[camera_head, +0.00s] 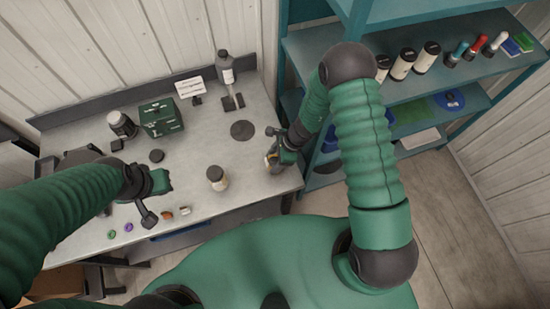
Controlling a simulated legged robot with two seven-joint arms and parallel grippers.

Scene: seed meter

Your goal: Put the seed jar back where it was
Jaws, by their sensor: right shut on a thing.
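My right gripper (279,146) is at the right end of the grey table (205,148). It is shut on a small jar (272,161), which the gripper and arm partly hide. I cannot tell whether this jar touches the table. Another jar (217,179), with a pale label and a dark lid, stands upright near the table's front middle. Several similar jars (403,64) stand in a row on the teal shelf (330,50) to the right. My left gripper (155,199) is over the left part of the table, its fingers apart and nothing between them.
A dark round disc (242,130) lies mid-table. Small coloured pieces (167,215) lie near the front edge. The shelf's side post stands close to my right arm.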

